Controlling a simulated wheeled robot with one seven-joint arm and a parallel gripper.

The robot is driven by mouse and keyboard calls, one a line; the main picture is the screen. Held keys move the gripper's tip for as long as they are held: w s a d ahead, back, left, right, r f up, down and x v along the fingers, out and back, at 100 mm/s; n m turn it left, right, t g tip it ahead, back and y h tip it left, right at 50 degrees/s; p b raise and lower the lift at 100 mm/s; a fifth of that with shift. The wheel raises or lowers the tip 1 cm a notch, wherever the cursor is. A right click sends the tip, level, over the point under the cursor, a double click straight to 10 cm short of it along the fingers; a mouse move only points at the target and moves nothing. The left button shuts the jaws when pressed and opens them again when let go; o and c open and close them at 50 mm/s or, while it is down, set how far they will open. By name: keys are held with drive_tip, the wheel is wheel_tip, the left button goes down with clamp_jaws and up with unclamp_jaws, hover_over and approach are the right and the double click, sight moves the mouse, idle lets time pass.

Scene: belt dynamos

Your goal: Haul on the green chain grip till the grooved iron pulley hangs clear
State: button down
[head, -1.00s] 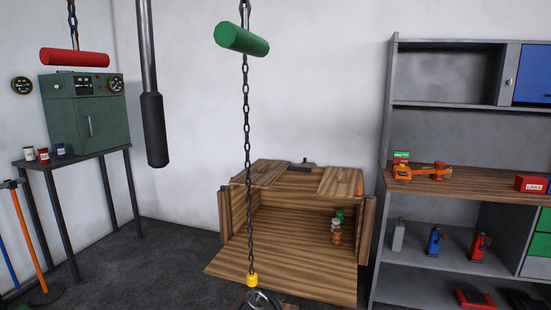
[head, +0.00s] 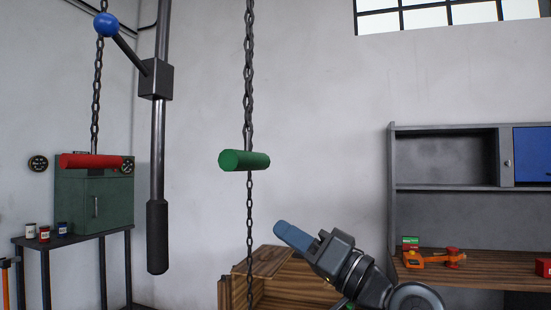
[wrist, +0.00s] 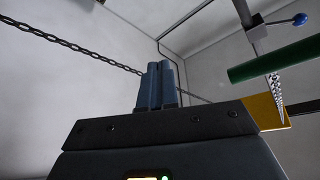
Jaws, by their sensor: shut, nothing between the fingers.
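The green chain grip (head: 244,160) is a horizontal bar hanging on a dark chain (head: 248,65) in the middle of the head view. It also shows at the upper right of the wrist view (wrist: 275,58). A thinner chain runs down from it and out of the frame. My gripper (head: 281,229), with blue fingers, is below and right of the grip, apart from it. Its fingers are together and empty, as the wrist view also shows (wrist: 158,85). The iron pulley is out of view in both current frames.
A red grip (head: 91,161) hangs on another chain at the left. A dark lever with a blue ball (head: 106,25) and a long handle (head: 157,235) hangs between the two grips. A wooden crate (head: 275,265) stands behind my arm. Grey shelving (head: 392,200) stands at right.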

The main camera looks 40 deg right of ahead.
wheel_tip(320, 180, up, 15)
drive_tip(key=s+d+n+g+y+p, duration=0.1)
drive_tip(key=s+n+g+y, duration=0.1)
drive_tip(key=n+g+y, duration=0.4)
drive_tip(key=s+a+r+n+g+h+p, duration=0.1)
drive_tip(key=s+r+n+g+h+p, duration=0.1)
drive_tip(key=s+r+n+g+h, duration=0.3)
drive_tip(key=shift+s+a+r+g+h, duration=0.5)
drive_tip(key=shift+s+r, duration=1.4)
drive_tip(key=shift+r, duration=0.85)
drive_tip(key=shift+d, duration=0.1)
drive_tip(key=s+f+p+x, duration=0.1)
drive_tip(key=f+p+x, duration=0.1)
drive_tip(key=x, duration=1.1)
drive_tip(key=shift+s+d+p, duration=0.2)
drive_tip(key=shift+d+p, duration=0.15)
drive_tip(key=shift+d, duration=0.1)
drive_tip(key=shift+f, duration=0.15)
